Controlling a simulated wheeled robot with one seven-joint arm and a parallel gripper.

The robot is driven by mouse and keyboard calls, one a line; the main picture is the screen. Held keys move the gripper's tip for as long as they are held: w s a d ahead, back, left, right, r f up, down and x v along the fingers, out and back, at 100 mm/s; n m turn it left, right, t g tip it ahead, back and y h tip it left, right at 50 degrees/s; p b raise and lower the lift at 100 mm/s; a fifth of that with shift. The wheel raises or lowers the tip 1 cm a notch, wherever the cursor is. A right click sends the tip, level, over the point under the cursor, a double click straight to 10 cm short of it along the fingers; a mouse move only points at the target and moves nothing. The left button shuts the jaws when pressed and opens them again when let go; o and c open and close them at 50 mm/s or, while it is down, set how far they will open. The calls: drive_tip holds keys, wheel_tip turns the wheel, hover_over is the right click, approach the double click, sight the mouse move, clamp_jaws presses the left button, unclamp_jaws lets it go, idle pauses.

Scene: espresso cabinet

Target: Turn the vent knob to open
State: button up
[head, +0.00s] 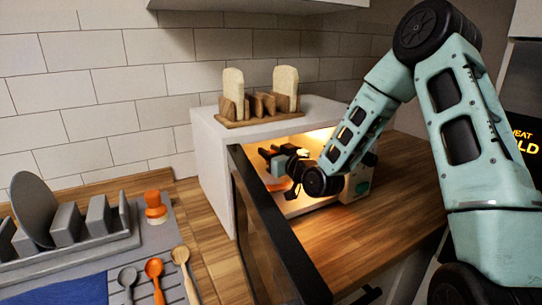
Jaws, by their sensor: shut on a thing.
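The white cabinet (211,165) stands on the wooden counter with its inside lit warm. Its dark-framed glass door (270,235) is swung open toward me. My gripper (268,157) is inside the cabinet, reaching in from the right, its black fingers pointing left. It is shut at the place of the vent knob. The knob is hidden by the fingers and too small to make out, so its angle cannot be told. A small orange thing (278,187) shows just below the fingers; what it is is unclear.
A wooden rack (262,112) with two bread slices stands on the cabinet top. At left are a grey dish rack (75,240), an orange stamp-like tool (155,207) and several spoons (155,270). The counter at right is clear.

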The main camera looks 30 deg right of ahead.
drive_tip(key=m+h+b, duration=0.1)
drive_tip(key=h, duration=0.1)
drive_tip(key=m+h+b, duration=0.2)
drive_tip(key=h, duration=0.1)
drive_tip(key=shift+a+f, duration=0.15)
drive_tip(key=shift+a, duration=0.05)
drive_tip(key=shift+d+m+g+h+b, duration=0.1)
drive_tip(key=shift+m+g+h+b, duration=0.6)
drive_tip(key=shift+m+h, duration=0.7)
drive_tip(key=shift+d+m+g+h+b, duration=0.1)
drive_tip(key=shift+m+g+h+b, duration=0.7)
drive_tip(key=shift+h, duration=1)
drive_tip(key=o, duration=1)
drive_tip(key=shift+c, duration=0.2)
drive_tip(key=shift+d+r+t+y+p, duration=0.1)
drive_tip(key=shift+r+t+y+p, duration=0.1)
drive_tip(key=shift+t+y+p, duration=0.15)
